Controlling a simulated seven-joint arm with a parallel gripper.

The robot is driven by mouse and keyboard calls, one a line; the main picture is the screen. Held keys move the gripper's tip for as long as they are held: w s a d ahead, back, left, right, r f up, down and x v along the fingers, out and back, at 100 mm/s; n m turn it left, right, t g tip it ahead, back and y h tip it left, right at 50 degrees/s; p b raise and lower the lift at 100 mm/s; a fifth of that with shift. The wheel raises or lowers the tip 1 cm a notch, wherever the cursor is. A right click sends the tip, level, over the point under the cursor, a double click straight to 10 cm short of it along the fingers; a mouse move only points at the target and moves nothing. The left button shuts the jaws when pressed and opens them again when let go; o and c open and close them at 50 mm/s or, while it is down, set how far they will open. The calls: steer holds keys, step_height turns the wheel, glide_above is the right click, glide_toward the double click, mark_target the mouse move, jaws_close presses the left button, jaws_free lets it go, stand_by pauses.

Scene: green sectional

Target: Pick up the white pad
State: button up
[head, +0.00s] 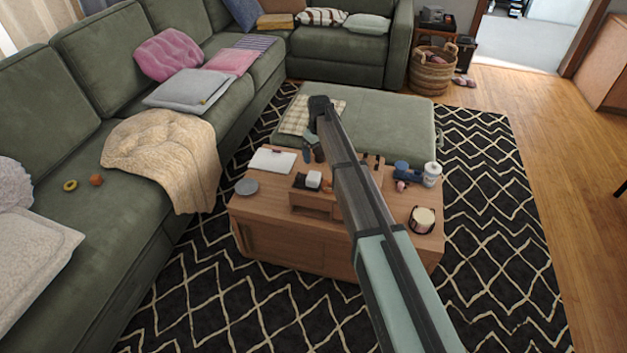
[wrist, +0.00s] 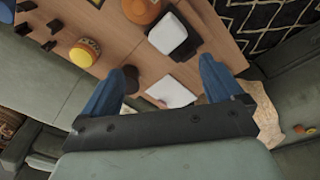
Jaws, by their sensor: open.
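The white pad (head: 272,161) lies flat on the wooden table, near its back left corner, with a dark edge along one side. My gripper (head: 313,151) is above the table just right of the pad, pointing down, apart from it. In the wrist view, my gripper's two blue fingers (wrist: 160,66) are spread wide with nothing held between them. A white flat thing that looks like the pad (wrist: 173,92) shows between the fingers, lower down; part of it is hidden by the gripper body.
On the table are a grey disc (head: 247,187), a white block (head: 314,178) on a wooden stand, a drum-like jar (head: 422,220), and a white canister (head: 432,174). A green ottoman (head: 395,118) adjoins the table behind. The sofa (head: 130,235) stands left.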

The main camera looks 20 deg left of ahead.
mark_target(315, 176)
step_height(315, 176, down, 9)
steer(key=n, duration=0.3)
steer(key=n+g, duration=0.1)
steer(key=n, duration=0.3)
steer(key=shift+h, duration=0.3)
steer(key=shift+w+a+f, duration=0.1)
steer(key=shift+a+f, duration=0.05)
steer(key=shift+f, duration=0.7)
steer(key=shift+s+a+f, duration=0.1)
steer(key=shift+a+f, duration=0.1)
steer(key=shift+f, duration=0.7)
steer(key=shift+w+a+f, duration=0.1)
steer(key=shift+a+f, duration=0.05)
steer(key=shift+f, duration=0.7)
steer(key=c, duration=1.1)
step_height(315, 176, up, 10)
steer(key=shift+r, duration=0.1)
